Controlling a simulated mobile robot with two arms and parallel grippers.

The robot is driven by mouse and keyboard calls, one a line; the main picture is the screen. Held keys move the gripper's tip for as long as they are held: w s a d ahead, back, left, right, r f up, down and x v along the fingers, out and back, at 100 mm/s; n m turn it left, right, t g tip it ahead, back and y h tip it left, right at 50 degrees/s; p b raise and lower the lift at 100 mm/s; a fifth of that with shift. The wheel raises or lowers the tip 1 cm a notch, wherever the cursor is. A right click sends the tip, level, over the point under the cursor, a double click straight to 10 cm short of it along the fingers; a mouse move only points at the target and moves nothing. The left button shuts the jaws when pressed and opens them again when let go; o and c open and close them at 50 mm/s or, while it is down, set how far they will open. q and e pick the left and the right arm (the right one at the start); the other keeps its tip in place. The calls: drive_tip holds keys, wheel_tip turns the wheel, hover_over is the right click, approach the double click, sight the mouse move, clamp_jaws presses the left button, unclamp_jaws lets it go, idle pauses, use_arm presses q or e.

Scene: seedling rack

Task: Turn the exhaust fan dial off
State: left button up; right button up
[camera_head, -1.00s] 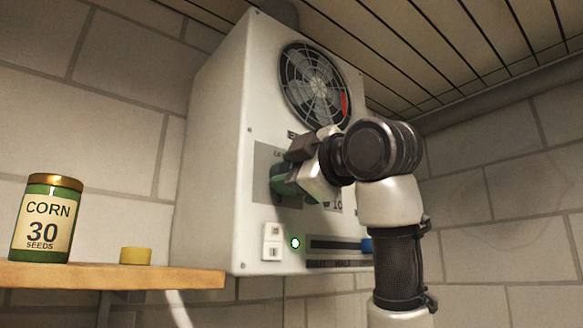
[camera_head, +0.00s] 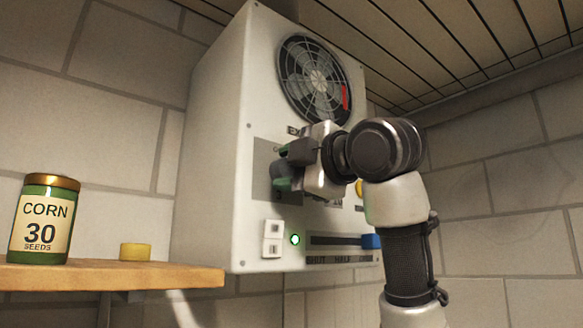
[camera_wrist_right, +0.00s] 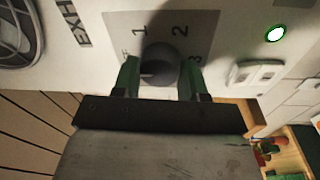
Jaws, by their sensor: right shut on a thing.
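The exhaust fan dial (camera_wrist_right: 160,63) is a dark round knob on a grey plate marked 1 and 2, with another mark partly hidden by a finger. It sits between the two green-padded fingers of my right gripper (camera_wrist_right: 159,78), which is shut on it. Which mark the dial points to is unclear. In the head view my right gripper (camera_head: 284,169) is against the front of the white fan box (camera_head: 216,150), hiding the dial. The fan (camera_head: 315,80) is behind a round grille above, with a red strip on it. My left gripper is not in view.
Below the dial are white switches (camera_head: 272,239), a lit green lamp (camera_head: 295,239) and a slot with a blue slider (camera_head: 371,241). A wooden shelf (camera_head: 110,277) at left holds a corn seed jar (camera_head: 45,219) and a yellow lid (camera_head: 135,252).

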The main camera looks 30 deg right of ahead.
drive_tip(key=o, duration=0.9)
drive_tip(key=s+b, duration=0.1)
drive_tip(key=s, duration=0.2)
drive_tip(key=s+d+b, duration=0.1)
drive_tip(key=s+b, duration=0.1)
drive_tip(key=s, duration=0.2)
drive_tip(key=s+f+b, duration=0.1)
drive_tip(key=s, duration=0.2)
drive_tip(key=shift+s+d, duration=0.2)
drive_tip(key=shift+s, duration=0.1)
